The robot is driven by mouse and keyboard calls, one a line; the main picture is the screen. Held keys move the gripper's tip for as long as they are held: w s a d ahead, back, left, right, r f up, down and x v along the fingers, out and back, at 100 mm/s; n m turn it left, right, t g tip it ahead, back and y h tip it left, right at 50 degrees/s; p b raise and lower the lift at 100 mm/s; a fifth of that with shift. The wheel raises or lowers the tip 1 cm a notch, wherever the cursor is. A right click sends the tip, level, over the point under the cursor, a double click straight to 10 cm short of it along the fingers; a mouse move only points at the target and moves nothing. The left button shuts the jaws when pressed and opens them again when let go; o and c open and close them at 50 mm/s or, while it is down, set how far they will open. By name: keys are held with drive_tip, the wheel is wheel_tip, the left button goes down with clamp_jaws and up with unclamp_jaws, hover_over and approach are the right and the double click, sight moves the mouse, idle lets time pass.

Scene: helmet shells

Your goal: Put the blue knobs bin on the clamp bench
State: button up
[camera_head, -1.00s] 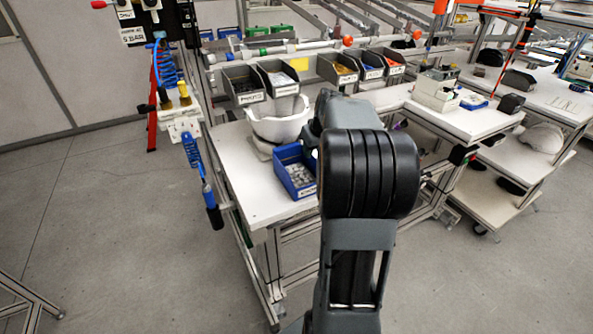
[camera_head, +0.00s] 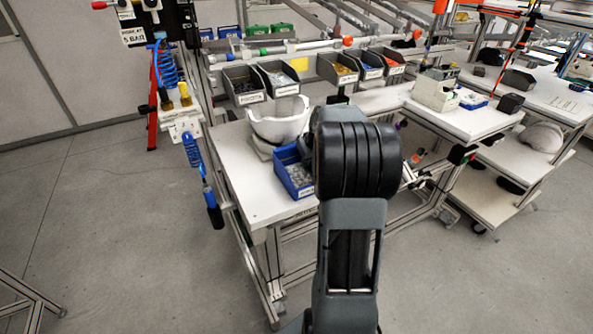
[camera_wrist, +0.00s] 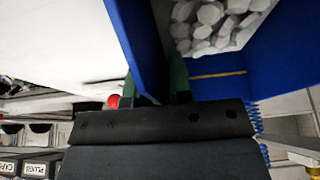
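The blue knobs bin (camera_head: 291,178) sits on the near end of a white workbench (camera_head: 240,185), holding pale grey knobs. In the wrist view the bin (camera_wrist: 145,40) is close up, with its knobs (camera_wrist: 210,25) at the upper right. My gripper (camera_wrist: 155,88) is at the bin's wall, one dark green finger on each side. The fingers look apart, with blue wall between them; firm contact is not clear. In the head view my arm hides the gripper and the bin's right side. No bench is clearly identifiable as the clamp bench.
A white helmet shell (camera_head: 280,125) stands just behind the bin. Grey labelled bins (camera_head: 243,85) hang along the back. A second white table (camera_head: 455,118) at right carries a beige device (camera_head: 436,90).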

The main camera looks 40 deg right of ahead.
clamp_jaws()
